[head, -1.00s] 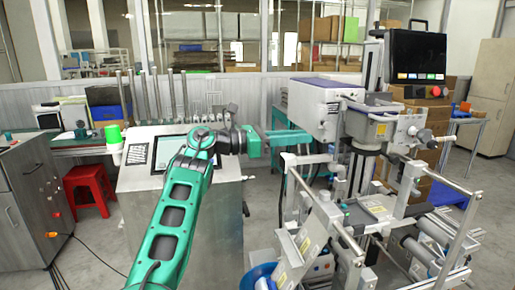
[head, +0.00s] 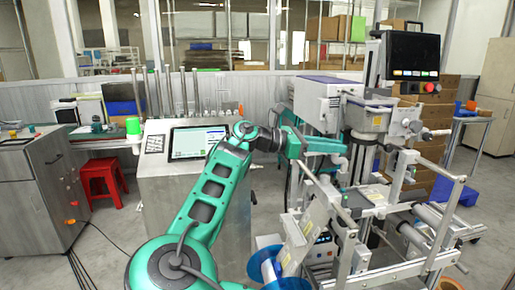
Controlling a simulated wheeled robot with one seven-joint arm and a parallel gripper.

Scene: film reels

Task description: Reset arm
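My green arm rises from the bottom of the head view, bends at an elbow beside the screen of the steel cabinet (head: 195,205), and reaches right. Its far end, with my gripper (head: 338,150), is in front of the labelling machine (head: 325,105). The fingers are small and blend with the machine's parts, so I cannot tell whether they are open or shut. No held thing can be made out. A blue-rimmed reel (head: 264,264) is low on the machine's near side, partly cut off by the bottom edge.
The machine's metal rails and rollers (head: 425,235) fill the right foreground, close to my arm. A monitor (head: 408,58) stands above them. A red stool (head: 102,180) and a grey cabinet (head: 35,195) are at left.

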